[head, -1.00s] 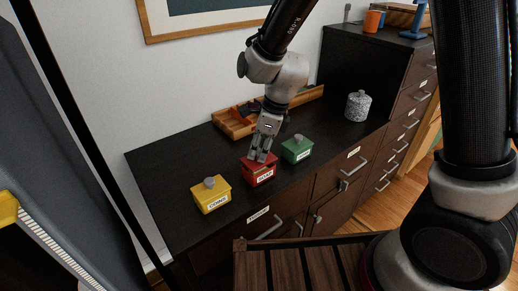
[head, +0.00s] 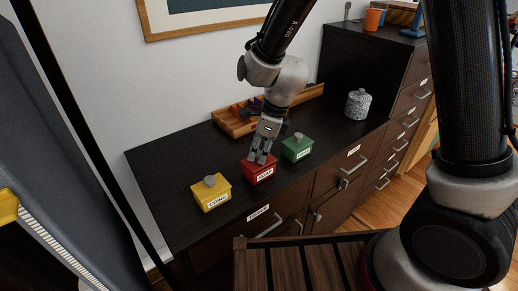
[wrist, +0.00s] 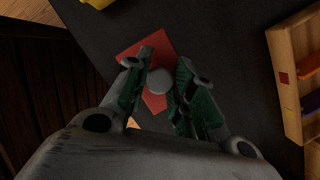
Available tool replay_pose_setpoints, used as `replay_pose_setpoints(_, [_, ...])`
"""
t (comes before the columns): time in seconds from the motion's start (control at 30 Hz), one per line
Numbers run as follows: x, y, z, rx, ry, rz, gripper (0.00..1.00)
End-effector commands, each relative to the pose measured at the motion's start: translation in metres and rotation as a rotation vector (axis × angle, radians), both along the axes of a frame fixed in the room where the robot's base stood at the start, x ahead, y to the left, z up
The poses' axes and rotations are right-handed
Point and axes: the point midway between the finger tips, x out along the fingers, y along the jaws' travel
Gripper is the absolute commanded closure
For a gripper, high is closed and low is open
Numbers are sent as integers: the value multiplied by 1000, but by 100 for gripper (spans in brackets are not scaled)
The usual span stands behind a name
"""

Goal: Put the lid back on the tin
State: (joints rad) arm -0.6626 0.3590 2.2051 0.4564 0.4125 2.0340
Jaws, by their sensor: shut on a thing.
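The red tin (head: 260,174) with a white label stands on the dark cabinet top, between the yellow and green tins. Its red lid (wrist: 154,101) has a round grey knob (wrist: 159,81), seen from above in the wrist view. My gripper (head: 261,158) points down over the red tin. Its fingers (wrist: 157,90) are on both sides of the knob and shut on it. The lid appears to rest on the tin. My fingers hide part of the lid, so I cannot tell whether its far edge is fully seated.
A yellow tin (head: 212,195) stands to the left and a green tin (head: 297,150) close to the right, both lidded. A wooden tray (head: 233,125) with dark items lies behind. A speckled pot (head: 358,105) stands farther right. The cabinet top (head: 165,165) is clear at left.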

Motion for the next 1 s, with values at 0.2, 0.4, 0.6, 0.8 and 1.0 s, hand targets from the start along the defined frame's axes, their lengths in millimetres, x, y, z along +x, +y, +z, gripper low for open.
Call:
replay_pose_setpoints(0.2, [0, 0, -6, -1, 0, -1, 98])
replay_pose_setpoints(0.4, [0, 0, -6, -1, 0, 0, 50])
replay_pose_setpoints(0.6, [0, 0, -6, -1, 0, 0, 50])
replay_pose_setpoints(0.8, [0, -2, 5, 2, -2, 1, 50])
replay_pose_setpoints(1.0, [-2, -13, 45, 4, -5, 0, 50])
